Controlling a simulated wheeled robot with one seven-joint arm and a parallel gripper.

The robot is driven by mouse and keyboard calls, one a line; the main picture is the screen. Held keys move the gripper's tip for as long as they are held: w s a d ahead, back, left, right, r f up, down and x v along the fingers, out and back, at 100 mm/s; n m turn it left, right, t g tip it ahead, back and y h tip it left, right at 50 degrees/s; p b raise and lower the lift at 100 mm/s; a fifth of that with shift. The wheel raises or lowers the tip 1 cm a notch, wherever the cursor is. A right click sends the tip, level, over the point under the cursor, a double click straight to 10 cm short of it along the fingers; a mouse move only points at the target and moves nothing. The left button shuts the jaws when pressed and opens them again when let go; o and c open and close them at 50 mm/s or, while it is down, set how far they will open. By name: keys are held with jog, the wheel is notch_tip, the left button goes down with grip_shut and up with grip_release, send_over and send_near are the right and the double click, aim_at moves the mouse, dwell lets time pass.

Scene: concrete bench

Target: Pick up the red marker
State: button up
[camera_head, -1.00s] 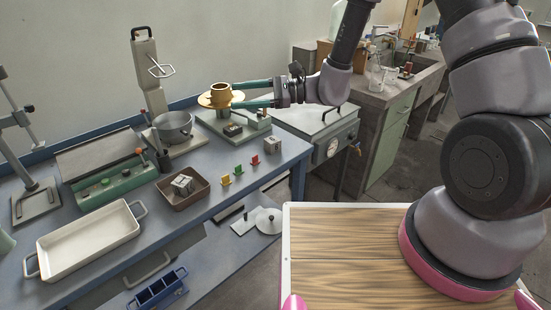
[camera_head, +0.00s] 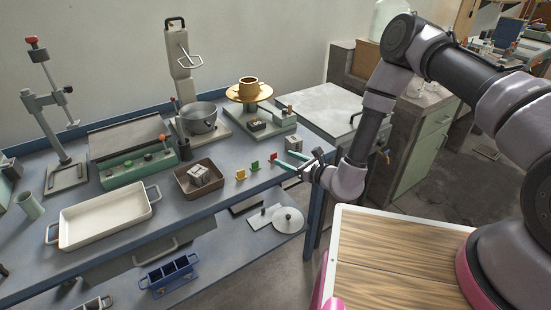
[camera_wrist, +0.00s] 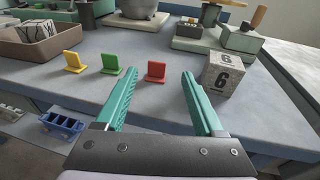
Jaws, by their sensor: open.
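The red marker (camera_head: 272,157) is a small upright plate on a foot. It stands near the front right edge of the blue bench (camera_head: 225,213). In the wrist view the red marker (camera_wrist: 156,71) stands just beyond the fingertips, in line with the gap between them and apart from both. My gripper (camera_head: 286,159) has green fingers, which are open and empty beside the marker. In the wrist view my gripper (camera_wrist: 159,74) points along the bench top. A green marker (camera_wrist: 111,64) and a yellow marker (camera_wrist: 74,62) stand in a row to its left.
A numbered cube (camera_wrist: 221,75) stands close to the right finger. A brown tray (camera_head: 179,182) holding another cube lies left of the markers. A gold pan on a scale (camera_head: 249,94) and a grey pot (camera_head: 198,120) stand behind. A white tray (camera_head: 82,240) lies farther left.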

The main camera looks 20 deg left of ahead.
aim_at(274, 154)
jog(key=shift+x, duration=3.05)
jog(key=shift+s+a+r, duration=0.1)
jog(key=shift+s, duration=0.05)
grip_shut()
